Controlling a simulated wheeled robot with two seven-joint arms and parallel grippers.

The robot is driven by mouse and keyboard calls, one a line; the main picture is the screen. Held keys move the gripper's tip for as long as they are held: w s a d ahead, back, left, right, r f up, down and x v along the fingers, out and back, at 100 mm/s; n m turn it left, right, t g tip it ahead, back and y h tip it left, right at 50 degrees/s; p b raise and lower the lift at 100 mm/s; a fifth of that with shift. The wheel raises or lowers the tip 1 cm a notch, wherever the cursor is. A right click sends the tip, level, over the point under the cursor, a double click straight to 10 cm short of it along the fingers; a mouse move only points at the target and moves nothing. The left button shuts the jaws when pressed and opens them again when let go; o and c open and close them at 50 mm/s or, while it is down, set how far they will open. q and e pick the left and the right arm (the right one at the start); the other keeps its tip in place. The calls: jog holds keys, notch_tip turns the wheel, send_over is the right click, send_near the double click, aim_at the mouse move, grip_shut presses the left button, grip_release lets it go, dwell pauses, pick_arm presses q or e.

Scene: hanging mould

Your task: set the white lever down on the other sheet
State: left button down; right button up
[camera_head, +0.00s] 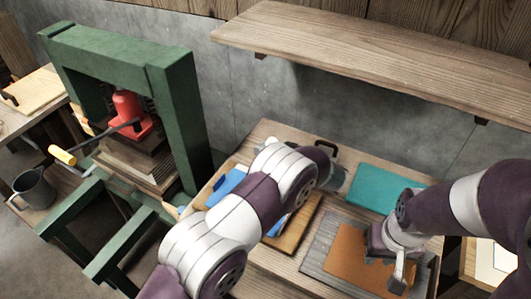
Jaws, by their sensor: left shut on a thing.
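My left gripper (338,178) is over the back of the table, behind its own wrist. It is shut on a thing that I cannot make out. A dark loop-shaped handle (327,147) shows just behind it; I cannot tell whether they touch. My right gripper (382,243) points down over an orange-brown sheet (350,262); its jaws are hidden. A small pale bent piece (398,276) shows beside it; I cannot tell if it is part of the gripper. A teal sheet (380,196) lies flat at the back right. I cannot clearly identify the white lever.
The wooden table (268,131) also carries a blue sheet (227,184), partly covered by my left arm. A grey board (316,240) lies under the orange-brown sheet. A green press (180,95) stands left, and a wooden shelf (380,60) overhangs the back.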

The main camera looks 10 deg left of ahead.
pick_arm(q)
jog(key=shift+w+r, duration=0.15)
jog(key=shift+r, duration=0.35)
jog(key=c, duration=0.9)
grip_release()
jog(key=shift+o, duration=0.2)
jog(key=shift+s+a+f, duration=0.1)
jog(key=shift+s, duration=0.1)
jog(key=shift+f, duration=0.15)
jog(key=shift+s+d, duration=0.2)
jog(key=shift+d, duration=0.25)
jog(key=b+v, duration=0.2)
jog(key=v, duration=1)
jog(key=shift+b, duration=0.3)
